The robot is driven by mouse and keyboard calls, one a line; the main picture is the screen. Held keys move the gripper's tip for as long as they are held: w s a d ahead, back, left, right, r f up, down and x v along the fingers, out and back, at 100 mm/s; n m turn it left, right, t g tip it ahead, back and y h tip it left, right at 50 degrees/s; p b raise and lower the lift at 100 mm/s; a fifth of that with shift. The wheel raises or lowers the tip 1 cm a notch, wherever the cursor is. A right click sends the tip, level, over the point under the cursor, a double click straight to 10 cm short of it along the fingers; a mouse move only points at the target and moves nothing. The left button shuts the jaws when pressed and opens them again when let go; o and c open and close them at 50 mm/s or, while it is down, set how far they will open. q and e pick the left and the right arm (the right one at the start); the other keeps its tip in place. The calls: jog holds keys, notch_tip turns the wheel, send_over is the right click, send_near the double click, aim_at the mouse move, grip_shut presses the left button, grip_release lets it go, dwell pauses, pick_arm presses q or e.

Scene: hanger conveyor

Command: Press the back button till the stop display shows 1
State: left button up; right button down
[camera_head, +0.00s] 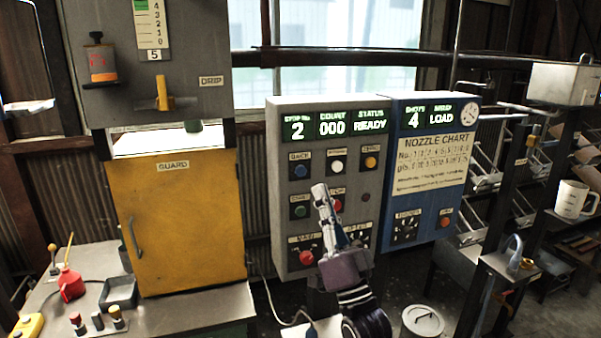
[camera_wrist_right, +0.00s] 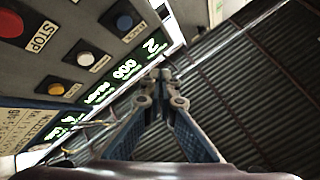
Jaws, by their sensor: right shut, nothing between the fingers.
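The blue back button (camera_head: 301,171) sits at the upper left of the grey control panel (camera_head: 281,235), under its label. It also shows in the wrist view (camera_wrist_right: 125,22). The stop display (camera_head: 297,131) reads 2, beside a count of 000 and status READY. My right gripper (camera_head: 319,189) is shut and empty, its tips raised in front of the panel. In the head view the tips appear just below and right of the back button. In the wrist view they (camera_wrist_right: 160,76) stand apart from the button. My left gripper is not in view.
A white button (camera_head: 338,167) and an orange button (camera_head: 371,162) share the back button's row. Below are a green button (camera_head: 300,211), a red button (camera_head: 337,205) and a red knob (camera_head: 306,258). A blue nozzle panel (camera_head: 430,222) adjoins on the right; a yellow guard (camera_head: 190,230) stands left.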

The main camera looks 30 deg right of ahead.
aim_at(301, 171)
jog(key=shift+w+d+b, duration=0.35)
jog(key=shift+w+b, duration=0.15)
jog(key=shift+w, duration=0.9)
jog(key=shift+w+d+b, duration=0.3)
jog(key=shift+w+b, duration=0.15)
jog(key=shift+w, duration=1)
jog(key=shift+w+d+b, duration=0.35)
jog(key=shift+w+b, duration=0.15)
jog(key=shift+w, duration=0.9)
jog(key=shift+w+d, duration=0.1)
jog(key=shift+w, duration=0.3)
